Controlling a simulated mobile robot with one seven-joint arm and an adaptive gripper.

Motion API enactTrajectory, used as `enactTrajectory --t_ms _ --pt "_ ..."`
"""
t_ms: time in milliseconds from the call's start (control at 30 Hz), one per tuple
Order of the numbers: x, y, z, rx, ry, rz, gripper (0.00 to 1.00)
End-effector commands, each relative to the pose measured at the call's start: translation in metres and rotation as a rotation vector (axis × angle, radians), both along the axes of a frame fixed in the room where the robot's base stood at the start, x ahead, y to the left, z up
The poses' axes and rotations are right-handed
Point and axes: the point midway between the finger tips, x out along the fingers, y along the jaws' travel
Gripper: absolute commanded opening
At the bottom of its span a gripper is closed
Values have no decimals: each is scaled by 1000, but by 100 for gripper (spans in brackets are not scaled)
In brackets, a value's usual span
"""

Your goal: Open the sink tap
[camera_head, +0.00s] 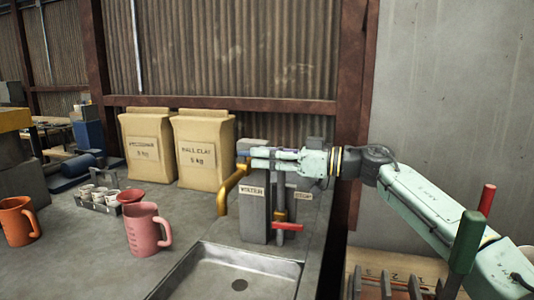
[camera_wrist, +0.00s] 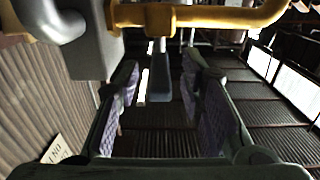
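The sink tap has a brass spout (camera_head: 232,188) that curves down from a grey post (camera_head: 252,215) labelled WATER, beside the steel sink (camera_head: 188,278). Brass pipework (camera_wrist: 215,18) also crosses the top of the wrist view. My gripper (camera_head: 258,157) is level with the top of the post, pointing left, just above the spout's root. In the wrist view my gripper (camera_wrist: 162,95) has its purple-padded fingers apart. A narrow blue-grey bar (camera_wrist: 162,78) shows between them; I cannot tell whether it is the tap's handle or how near it is.
A red lever (camera_head: 287,227) sits on a vertical pipe right of the post. A pink jug (camera_head: 143,232), an orange mug (camera_head: 17,222), a rack of small cups (camera_head: 98,200) and two clay bags (camera_head: 203,150) stand on the counter. Corrugated wall (camera_head: 230,50) rises behind.

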Motion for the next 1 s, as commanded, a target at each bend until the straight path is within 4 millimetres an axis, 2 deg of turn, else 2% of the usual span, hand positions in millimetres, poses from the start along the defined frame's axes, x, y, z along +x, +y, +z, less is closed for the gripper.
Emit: enactTrajectory --t_ms 200,733,1000 --pt "0 0 0 0 0 0 35" --pt "0 0 0 0 0 0 0" --pt "0 0 0 0 0 0 0"
